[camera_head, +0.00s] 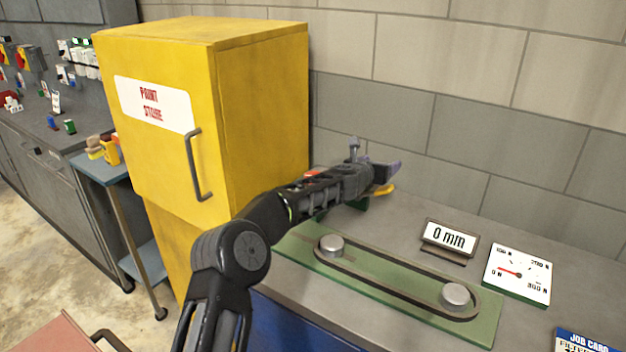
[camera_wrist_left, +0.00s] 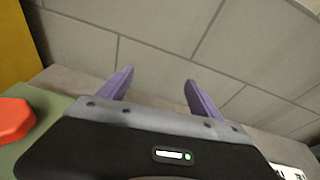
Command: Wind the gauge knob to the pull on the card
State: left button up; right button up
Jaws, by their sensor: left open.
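My left gripper (camera_head: 376,154) is open and empty above the back of the bench, its purple fingers pointing toward the block wall; they also show in the left wrist view (camera_wrist_left: 160,78). In that view a red-orange faceted knob (camera_wrist_left: 14,120) stands on a green plate at the left, beside the gripper and apart from its fingers. In the head view only a bit of red (camera_head: 311,174) shows at my arm, which hides the rest. The force dial (camera_head: 517,274) has its red needle near 0 N. The job card (camera_head: 585,341) is cut off, its value unreadable. My right gripper is not in view.
A belt (camera_head: 390,284) runs around two metal pulleys on a green base (camera_head: 487,326) in front of my arm. A display (camera_head: 449,239) reads 0 mm. A yellow cabinet (camera_head: 262,110) stands left of the arm.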

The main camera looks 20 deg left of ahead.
pick_arm(q)
jog(key=a+n+y, duration=0.1)
jog(key=n+y, duration=0.1)
jog(key=s+a+f+n+g+y, duration=0.1)
jog(key=a+n+y, duration=0.1)
jog(key=s+a+f+n+g+y, duration=0.1)
jog(key=y, duration=0.2)
jog(key=shift+s+a+f+n, duration=0.2)
jog(key=shift+s+a+n, duration=0.05)
jog(key=shift+n, duration=0.15)
jog(key=s+a+n+g+y, duration=0.1)
jog(key=s+a, duration=0.1)
jog(key=s+a+n+g+y, duration=0.1)
jog(key=s+a+g+y, duration=0.1)
jog(key=a, duration=0.1)
jog(key=s+a+n+g+y, duration=0.1)
jog(key=s+a+n, duration=0.1)
jog(key=a, duration=0.1)
jog(key=shift+s+f+y, duration=0.4)
jog(key=shift+a, duration=0.1)
jog(key=p+x, duration=0.2)
jog(key=x, duration=0.3)
jog(key=shift+w+a+f, duration=0.15)
jog(key=shift+w+a, duration=0.05)
jog(key=shift+a, duration=0.05)
jog(key=shift+p+x, duration=0.4)
jog(key=shift+x, duration=0.65)
jog(key=shift+s, duration=0.1)
